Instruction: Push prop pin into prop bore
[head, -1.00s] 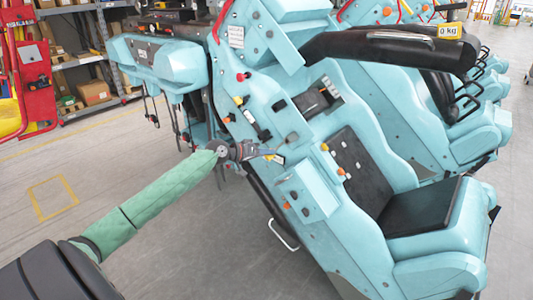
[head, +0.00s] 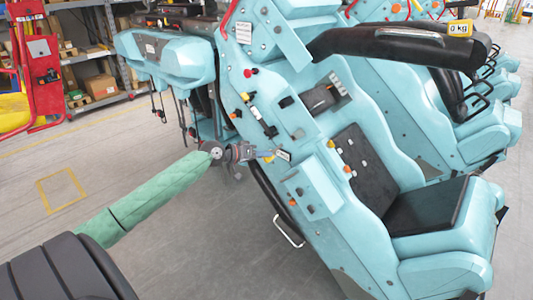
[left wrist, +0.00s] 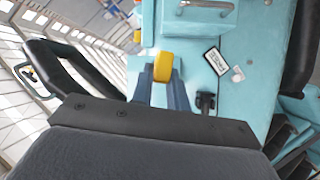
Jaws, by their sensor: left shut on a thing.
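My left gripper (head: 266,155) reaches the side of the nearest turquoise coaster car (head: 335,225). In the left wrist view its two blue-grey fingers (left wrist: 163,82) are shut on a yellow, rounded piece (left wrist: 163,65), which looks like the prop pin. It lies over or against the turquoise panel; I cannot tell whether it touches. The prop bore cannot be made out and may be hidden by the piece or the fingers. My right gripper is not in view.
A small white label (left wrist: 215,60) and a black fitting (left wrist: 205,102) sit right of the fingers. A metal handle (left wrist: 207,5) is above. A black padded bar (head: 395,43) spans the seat. Grey floor (head: 120,165) is free at left.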

